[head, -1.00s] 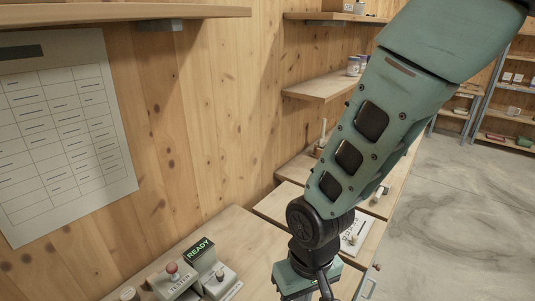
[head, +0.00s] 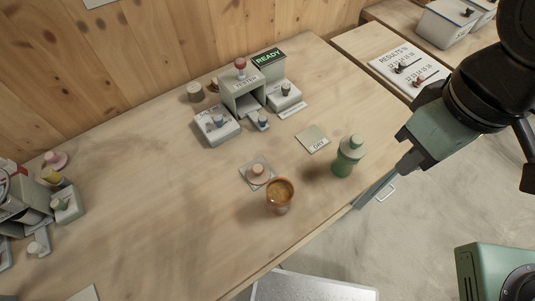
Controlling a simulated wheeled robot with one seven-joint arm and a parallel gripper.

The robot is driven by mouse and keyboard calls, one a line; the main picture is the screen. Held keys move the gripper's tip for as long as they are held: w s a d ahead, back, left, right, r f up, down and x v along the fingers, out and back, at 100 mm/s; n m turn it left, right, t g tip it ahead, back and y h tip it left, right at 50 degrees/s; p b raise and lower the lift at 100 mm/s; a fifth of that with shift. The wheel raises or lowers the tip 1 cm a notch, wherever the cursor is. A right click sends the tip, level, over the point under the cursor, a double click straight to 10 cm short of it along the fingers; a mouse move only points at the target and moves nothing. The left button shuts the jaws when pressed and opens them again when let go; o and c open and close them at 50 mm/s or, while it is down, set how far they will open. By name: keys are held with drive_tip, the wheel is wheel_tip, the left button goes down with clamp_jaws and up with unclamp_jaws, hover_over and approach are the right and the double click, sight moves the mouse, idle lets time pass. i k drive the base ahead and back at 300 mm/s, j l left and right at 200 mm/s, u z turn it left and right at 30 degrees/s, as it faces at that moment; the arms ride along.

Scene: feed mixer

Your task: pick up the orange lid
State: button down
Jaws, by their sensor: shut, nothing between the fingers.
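A small round lid with a knob (head: 258,170), pale orange in tone, lies on a square pad (head: 246,181) near the middle of the bench. I take it to be the orange lid. An open jar (head: 279,197) with orange-brown contents stands just in front of it, to the right. My gripper (head: 406,167) is at the right, beyond the bench's front edge, well apart from the lid. It is shut and empty, pointing down and left.
A green bottle (head: 348,156) stands between the jar and my gripper. A tester with a READY display (head: 268,57) and small devices stand behind. A flat card (head: 312,139) lies near the bottle. Another pinkish lid (head: 55,159) is far left. The left middle of the bench is clear.

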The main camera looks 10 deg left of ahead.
sight(259, 174)
drive_tip(key=u, duration=1.05)
